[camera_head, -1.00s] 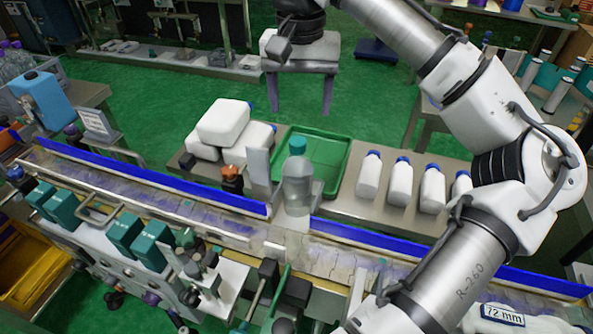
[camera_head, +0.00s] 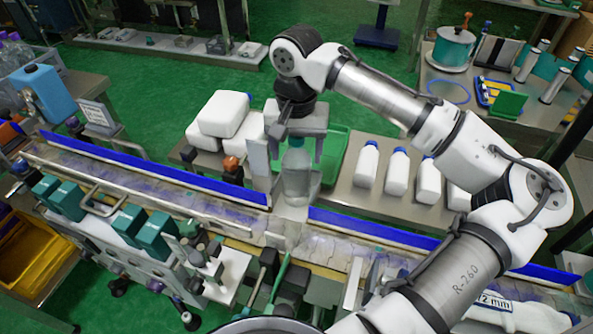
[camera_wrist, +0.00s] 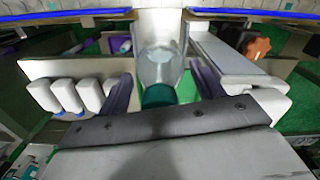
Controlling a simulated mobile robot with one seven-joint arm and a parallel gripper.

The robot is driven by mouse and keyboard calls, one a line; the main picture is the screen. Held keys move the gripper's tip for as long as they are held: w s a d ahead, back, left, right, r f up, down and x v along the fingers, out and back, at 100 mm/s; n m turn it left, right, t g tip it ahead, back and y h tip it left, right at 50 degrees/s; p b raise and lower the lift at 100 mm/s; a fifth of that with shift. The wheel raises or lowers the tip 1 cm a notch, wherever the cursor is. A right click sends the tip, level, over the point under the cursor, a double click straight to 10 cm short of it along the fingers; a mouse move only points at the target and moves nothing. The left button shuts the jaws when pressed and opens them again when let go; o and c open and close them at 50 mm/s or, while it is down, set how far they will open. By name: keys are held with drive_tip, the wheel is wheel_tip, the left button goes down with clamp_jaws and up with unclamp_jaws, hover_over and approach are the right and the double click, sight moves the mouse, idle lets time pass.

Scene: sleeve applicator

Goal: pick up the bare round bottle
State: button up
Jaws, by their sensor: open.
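The bare round bottle is clear with a teal cap. It stands upright in the gap between the blue rails in the head view (camera_head: 296,184), and it also shows in the wrist view (camera_wrist: 160,66). My gripper (camera_head: 299,160) is open above it, pointing down, with its fingers on either side of the cap and upper bottle. In the wrist view my gripper (camera_wrist: 165,80) has the bottle between its two dark fingers, with room visible on both sides. I cannot tell whether either finger touches it. The gripper body hides part of the cap in the head view.
A grey upright plate (camera_head: 258,164) stands just left of the bottle. White blue-capped bottles (camera_head: 397,172) stand to the right, and white jugs (camera_head: 224,114) lie left. A green tray (camera_head: 334,150) is behind. Blue rails (camera_head: 375,228) line the conveyor.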

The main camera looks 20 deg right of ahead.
clamp_jaws()
idle(0.5)
drive_tip(key=shift+r, duration=0.1)
